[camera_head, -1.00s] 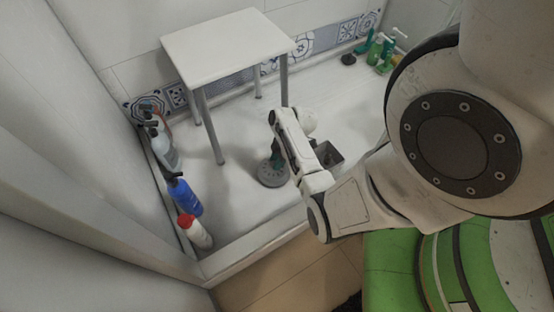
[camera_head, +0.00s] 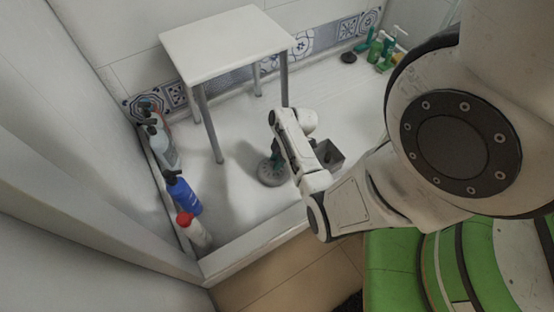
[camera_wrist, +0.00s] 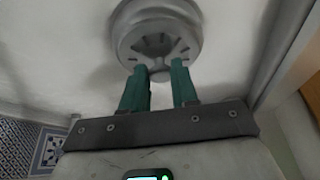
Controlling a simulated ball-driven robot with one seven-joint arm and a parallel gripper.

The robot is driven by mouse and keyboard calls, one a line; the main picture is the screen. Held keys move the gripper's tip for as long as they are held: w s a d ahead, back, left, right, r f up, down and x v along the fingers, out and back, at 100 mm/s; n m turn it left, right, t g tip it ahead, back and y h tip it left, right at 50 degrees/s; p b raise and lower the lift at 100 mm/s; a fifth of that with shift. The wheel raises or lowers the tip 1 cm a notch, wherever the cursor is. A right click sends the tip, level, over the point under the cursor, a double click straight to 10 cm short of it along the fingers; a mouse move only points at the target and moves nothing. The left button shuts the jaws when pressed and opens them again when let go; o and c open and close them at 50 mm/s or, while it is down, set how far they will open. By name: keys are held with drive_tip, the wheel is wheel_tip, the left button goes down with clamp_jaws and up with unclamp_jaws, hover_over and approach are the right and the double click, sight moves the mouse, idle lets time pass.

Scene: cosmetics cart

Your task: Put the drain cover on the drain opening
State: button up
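A grey round slotted piece (camera_head: 271,172), which looks like the drain cover, is on the white shower floor in the head view. In the wrist view this round piece (camera_wrist: 157,32) shows a thick rim, radial slots, a recessed middle and a small knob at its near edge. My gripper (camera_wrist: 160,68) has its two green fingers apart at that near edge, one on each side of the knob. I cannot tell whether they touch it. In the head view my gripper (camera_head: 275,150) is partly hidden by my wrist. A grey square recess or box (camera_head: 329,153) lies just right; it may be the drain opening.
A white stool (camera_head: 225,45) stands behind my gripper. Several bottles, including a blue one (camera_head: 182,195) and a red-capped one (camera_head: 193,230), line the left edge. Green bottles (camera_head: 381,50) and a small dark round object (camera_head: 348,57) are at the back right.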

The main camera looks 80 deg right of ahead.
drive_tip(key=o, duration=0.5)
drive_tip(key=p+v, duration=0.5)
drive_tip(key=v, duration=0.6)
drive_tip(key=shift+p, duration=0.4)
drive_tip(key=w+a+r+m+g+h, duration=0.15)
drive_tip(key=a+r, duration=0.25)
drive_tip(key=a, duration=0.5)
drive_tip(key=w+a+r+m+g, duration=0.15)
drive_tip(key=a+r, duration=0.25)
drive_tip(key=a, duration=0.5)
drive_tip(key=w+a+r+m+h, duration=0.1)
drive_tip(key=a+r+m, duration=0.1)
drive_tip(key=a+r, duration=0.5)
drive_tip(key=r+p, duration=1.1)
drive_tip(key=a+r+p, duration=0.1)
drive_tip(key=r+p, duration=1)
drive_tip(key=p, duration=0.1)
drive_tip(key=a+r+p, duration=0.1)
drive_tip(key=r+p, duration=1)
drive_tip(key=p, duration=0.1)
drive_tip(key=shift+a+r, duration=0.1)
drive_tip(key=shift+a, duration=0.15)
